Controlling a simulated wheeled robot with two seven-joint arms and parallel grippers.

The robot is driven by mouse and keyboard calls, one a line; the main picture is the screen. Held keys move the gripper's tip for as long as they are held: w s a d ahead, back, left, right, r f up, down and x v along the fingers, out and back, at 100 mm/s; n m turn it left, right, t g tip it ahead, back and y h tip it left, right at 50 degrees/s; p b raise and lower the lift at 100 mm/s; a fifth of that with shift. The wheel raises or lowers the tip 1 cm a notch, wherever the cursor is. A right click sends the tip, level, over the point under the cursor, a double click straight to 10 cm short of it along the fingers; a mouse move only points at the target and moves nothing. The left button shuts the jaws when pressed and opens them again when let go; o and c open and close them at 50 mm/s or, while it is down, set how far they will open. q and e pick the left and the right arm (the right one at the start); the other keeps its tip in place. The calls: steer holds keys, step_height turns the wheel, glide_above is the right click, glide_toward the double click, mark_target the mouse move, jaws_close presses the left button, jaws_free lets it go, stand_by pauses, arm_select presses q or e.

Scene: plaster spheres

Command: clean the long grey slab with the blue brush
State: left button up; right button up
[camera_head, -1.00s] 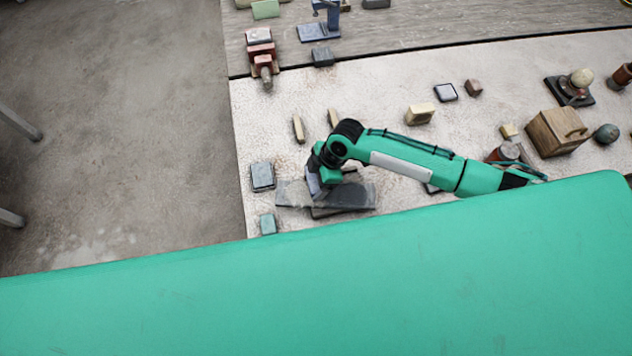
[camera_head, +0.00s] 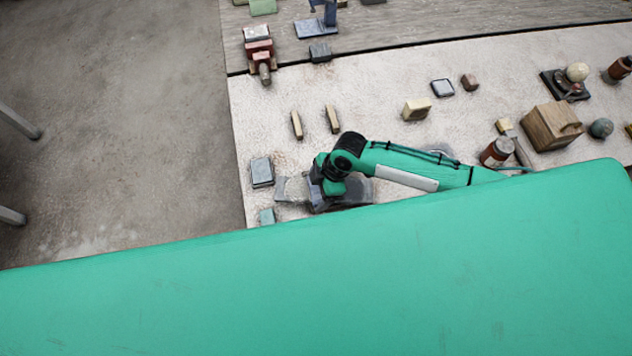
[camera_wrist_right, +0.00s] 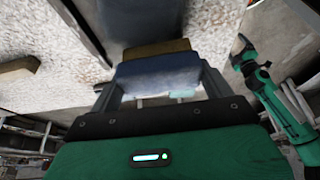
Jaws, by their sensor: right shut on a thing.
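The long grey slab (camera_head: 290,189) lies on the pale table near its left edge. Its left end is lighter than its dark right part, and my right arm hides its middle. My right gripper (camera_head: 328,189) is over the slab, pointing down. In the right wrist view, the gripper (camera_wrist_right: 160,90) is shut on the blue brush (camera_wrist_right: 160,72), with a brown part (camera_wrist_right: 156,49) beyond the blue body. The slab (camera_wrist_right: 145,18) shows past the brush; contact between them is unclear. A green arm, apparently my left, stands at the right of that view; its fingers are unclear.
A dark grey block (camera_head: 262,172) and a teal block (camera_head: 266,216) lie close to the slab's left end. Two narrow tan pieces (camera_head: 296,125) (camera_head: 332,119) lie behind it. A wooden box (camera_head: 551,127) and jar (camera_head: 497,152) stand to the right.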

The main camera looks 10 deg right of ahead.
steer(key=shift+w, duration=0.1)
steer(key=shift+w+a+b, duration=0.1)
steer(key=shift+w+b, duration=0.75)
steer(key=shift+w, duration=1.35)
steer(key=shift+s+r+p, duration=0.75)
steer(key=shift+s+p, duration=0.15)
steer(key=shift+s, duration=0.3)
steer(key=shift+f, duration=0.1)
steer(key=shift+f, duration=0.1)
steer(key=shift+f+b, duration=0.5)
steer(key=shift+f, duration=0.1)
